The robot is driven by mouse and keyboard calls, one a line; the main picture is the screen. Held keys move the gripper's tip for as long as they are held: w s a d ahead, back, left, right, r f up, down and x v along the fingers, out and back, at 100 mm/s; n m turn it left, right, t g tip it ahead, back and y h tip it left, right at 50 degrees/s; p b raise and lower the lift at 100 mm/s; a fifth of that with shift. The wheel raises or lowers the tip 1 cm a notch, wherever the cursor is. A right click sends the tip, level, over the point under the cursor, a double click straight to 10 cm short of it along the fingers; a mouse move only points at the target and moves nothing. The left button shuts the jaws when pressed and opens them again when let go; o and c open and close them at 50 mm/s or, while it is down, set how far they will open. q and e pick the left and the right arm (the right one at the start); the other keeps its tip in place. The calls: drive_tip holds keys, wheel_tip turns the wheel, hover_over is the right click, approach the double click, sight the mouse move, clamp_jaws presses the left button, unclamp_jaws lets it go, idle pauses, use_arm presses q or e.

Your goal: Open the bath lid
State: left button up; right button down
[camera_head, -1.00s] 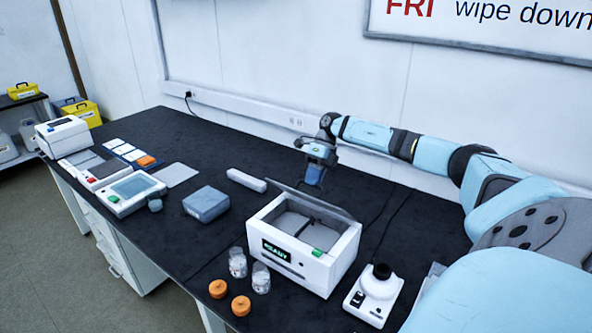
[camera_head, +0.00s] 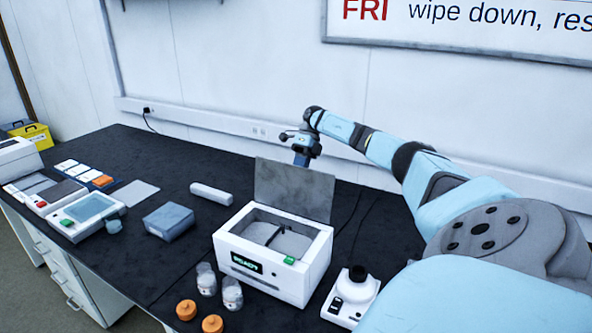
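The white bath (camera_head: 314,262) stands on the black bench with a lit green display on its front. Its grey lid (camera_head: 293,190) stands up, close to vertical, along the bath's back edge. The open top shows a dark cavity with a thin divider. My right gripper (camera_head: 301,159) is behind the upper edge of the lid. Its fingers are small and partly hidden by the lid, so I cannot tell whether they are open or touching it. My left gripper is out of view.
Two clear jars (camera_head: 232,294) and two orange caps (camera_head: 212,324) stand in front of the bath. A grey-blue box (camera_head: 169,222) and a pale bar (camera_head: 211,194) lie to the left.

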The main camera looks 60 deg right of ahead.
drive_tip(key=shift+d+f+y, duration=0.2)
drive_tip(key=shift+f+y, duration=0.2)
drive_tip(key=shift+f, duration=0.15)
drive_tip(key=shift+s+b, duration=0.1)
drive_tip(key=shift+b, duration=0.2)
drive_tip(key=shift+d+r, duration=0.1)
drive_tip(key=c, duration=1.6)
unclamp_jaws()
drive_tip(key=o, duration=0.4)
drive_tip(key=shift+d, duration=0.15)
drive_tip(key=shift+o, duration=0.2)
drive_tip(key=shift+d+f, duration=0.25)
drive_tip(key=shift+f, duration=0.1)
drive_tip(key=shift+a+r, duration=0.1)
drive_tip(key=shift+r, duration=0.15)
